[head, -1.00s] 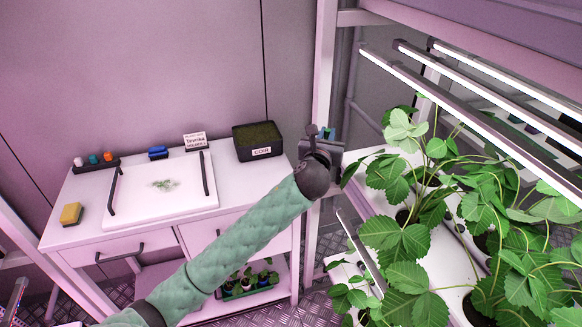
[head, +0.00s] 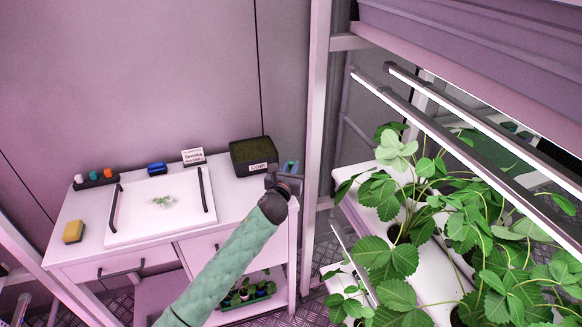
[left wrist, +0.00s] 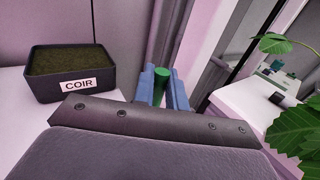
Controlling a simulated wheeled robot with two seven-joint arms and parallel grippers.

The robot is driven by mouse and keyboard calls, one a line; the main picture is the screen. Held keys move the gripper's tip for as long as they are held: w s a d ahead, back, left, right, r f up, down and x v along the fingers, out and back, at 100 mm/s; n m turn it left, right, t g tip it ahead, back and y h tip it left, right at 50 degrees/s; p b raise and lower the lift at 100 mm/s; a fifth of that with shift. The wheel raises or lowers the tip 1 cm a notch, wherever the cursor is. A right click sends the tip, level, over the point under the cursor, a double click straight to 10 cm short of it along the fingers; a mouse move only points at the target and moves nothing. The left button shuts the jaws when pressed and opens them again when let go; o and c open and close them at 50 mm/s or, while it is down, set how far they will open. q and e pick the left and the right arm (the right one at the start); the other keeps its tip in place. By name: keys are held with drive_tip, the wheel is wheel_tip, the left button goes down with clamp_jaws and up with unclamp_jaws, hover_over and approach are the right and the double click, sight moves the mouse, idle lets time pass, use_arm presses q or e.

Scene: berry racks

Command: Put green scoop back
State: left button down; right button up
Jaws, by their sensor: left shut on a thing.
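The green scoop shows in the left wrist view only as a green cylinder-like part (left wrist: 160,86) between my blue fingertips. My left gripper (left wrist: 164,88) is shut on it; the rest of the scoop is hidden. In the head view my left gripper (head: 289,168) is by the right end of the white bench, just right of the black coir box (head: 254,172). The coir box also shows in the left wrist view (left wrist: 75,88), left of the gripper and apart from it. My right gripper is not in view.
The white bench (head: 225,205) carries a white tray (head: 130,222), a yellow sponge (head: 73,231), a blue item (head: 156,168), a small sign (head: 193,156) and a bottle rack (head: 96,178). A pale post (head: 315,130) and leafy plants (head: 400,255) stand right.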

use_arm(q)
drive_tip(key=shift+f, duration=0.45)
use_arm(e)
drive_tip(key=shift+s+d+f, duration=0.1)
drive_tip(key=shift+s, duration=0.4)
use_arm(q)
drive_tip(key=shift+f, duration=0.15)
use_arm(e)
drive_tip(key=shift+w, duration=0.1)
use_arm(q)
drive_tip(key=c, duration=1.4)
unclamp_jaws()
